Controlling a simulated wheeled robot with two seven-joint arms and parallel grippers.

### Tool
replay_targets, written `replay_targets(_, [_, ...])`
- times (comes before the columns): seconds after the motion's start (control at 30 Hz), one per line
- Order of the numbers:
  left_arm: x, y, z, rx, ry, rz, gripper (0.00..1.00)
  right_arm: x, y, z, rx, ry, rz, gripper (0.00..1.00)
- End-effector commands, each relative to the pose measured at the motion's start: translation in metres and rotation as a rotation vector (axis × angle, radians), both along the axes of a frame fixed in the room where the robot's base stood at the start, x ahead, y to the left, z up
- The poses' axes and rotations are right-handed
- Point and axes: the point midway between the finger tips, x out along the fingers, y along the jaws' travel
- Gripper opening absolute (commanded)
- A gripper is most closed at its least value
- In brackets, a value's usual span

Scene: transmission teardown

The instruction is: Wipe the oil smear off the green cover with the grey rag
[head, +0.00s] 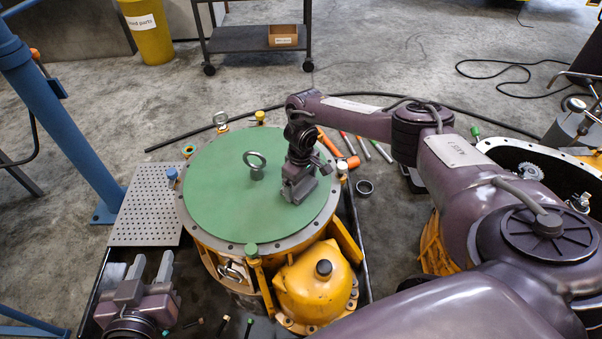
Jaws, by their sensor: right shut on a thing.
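The green cover (225,195) is a round disc on top of the yellow transmission housing, with a metal lifting eye (256,165) at its middle. My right gripper (299,190) points down at the right part of the cover, right of the eye. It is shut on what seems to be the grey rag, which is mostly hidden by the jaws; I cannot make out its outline. I cannot make out the oil smear; the gripper hides part of the cover. My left gripper (151,270) is at the lower left, fingers apart, open and empty, away from the cover.
A perforated metal plate (147,205) lies left of the housing. A yellow domed part (314,285) stands in front. A blue post (62,125) stands at the left.

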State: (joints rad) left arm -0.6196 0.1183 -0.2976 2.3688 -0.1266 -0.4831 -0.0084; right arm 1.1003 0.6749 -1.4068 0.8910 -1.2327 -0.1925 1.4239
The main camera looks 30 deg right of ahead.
Motion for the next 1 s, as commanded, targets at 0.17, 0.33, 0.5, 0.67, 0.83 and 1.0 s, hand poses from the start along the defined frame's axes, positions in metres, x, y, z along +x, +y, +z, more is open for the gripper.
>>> replay_targets(0.17, [0.000,0.000,0.021,0.000,0.000,0.000,0.36,-0.012,0.007,0.003,0.001,0.008,0.003,0.72])
replay_targets(0.33, [0.000,0.000,0.033,0.000,0.000,0.000,0.36,-0.019,0.011,0.002,0.000,0.006,0.002,0.72])
replay_targets(0.5, [0.000,0.000,0.036,0.000,0.000,0.000,0.36,-0.021,0.013,0.001,0.001,0.003,0.002,0.72])
replay_targets(0.67, [0.000,0.000,0.049,0.000,0.000,0.000,0.36,-0.028,0.018,0.003,0.001,0.007,0.002,0.72])
replay_targets(0.83, [0.000,0.000,0.065,0.000,0.000,0.000,0.36,-0.039,0.025,0.003,0.001,0.007,0.002,0.72])
replay_targets(1.0, [0.000,0.000,0.079,0.000,0.000,0.000,0.36,-0.049,0.032,0.002,0.001,0.007,0.002,0.72])
